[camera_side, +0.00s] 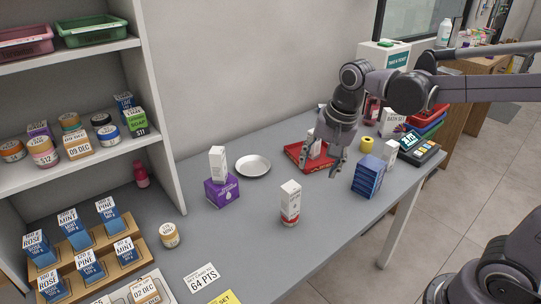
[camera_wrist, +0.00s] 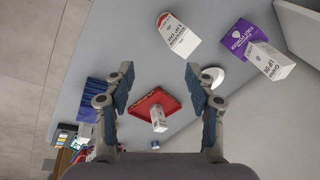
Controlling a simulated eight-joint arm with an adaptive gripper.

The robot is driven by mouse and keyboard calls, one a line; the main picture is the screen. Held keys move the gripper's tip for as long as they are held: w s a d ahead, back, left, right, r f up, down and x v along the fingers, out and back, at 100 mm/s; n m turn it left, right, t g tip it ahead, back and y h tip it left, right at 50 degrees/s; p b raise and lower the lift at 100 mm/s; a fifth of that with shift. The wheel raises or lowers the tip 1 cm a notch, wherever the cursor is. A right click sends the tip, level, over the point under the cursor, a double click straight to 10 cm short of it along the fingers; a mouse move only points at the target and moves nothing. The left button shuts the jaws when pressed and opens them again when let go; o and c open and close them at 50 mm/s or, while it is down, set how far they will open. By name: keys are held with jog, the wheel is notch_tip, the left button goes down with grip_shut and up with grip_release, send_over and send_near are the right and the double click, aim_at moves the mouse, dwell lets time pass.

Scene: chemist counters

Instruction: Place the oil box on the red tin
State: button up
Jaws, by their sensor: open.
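A shallow red tray-like tin (camera_side: 294,150) lies on the grey counter, and it also shows in the wrist view (camera_wrist: 172,101). A small white box (camera_side: 313,149) stands in it, partly hidden by my gripper. A similar small white box (camera_side: 218,163) stands on a purple box; in the wrist view this white box (camera_wrist: 268,60) bears small print that seems to include "OIL". I cannot tell for certain which white box is the oil box. My gripper (camera_side: 322,162) is open and empty, pointing down over the red tin. Its fingers are spread apart in the wrist view (camera_wrist: 160,75).
The purple box (camera_side: 222,192) and a white plate (camera_side: 253,166) are left of the tin. A white-and-red carton (camera_side: 290,205) stands in front. Shelves fill the left.

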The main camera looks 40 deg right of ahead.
jog(key=s+d+f+n+t, duration=0.2)
jog(key=s+n+t, duration=0.2)
jog(key=s+n, duration=0.4)
jog(key=shift+s+f+n, duration=0.2)
jog(key=shift+s+n, duration=0.1)
jog(key=shift+n, duration=1)
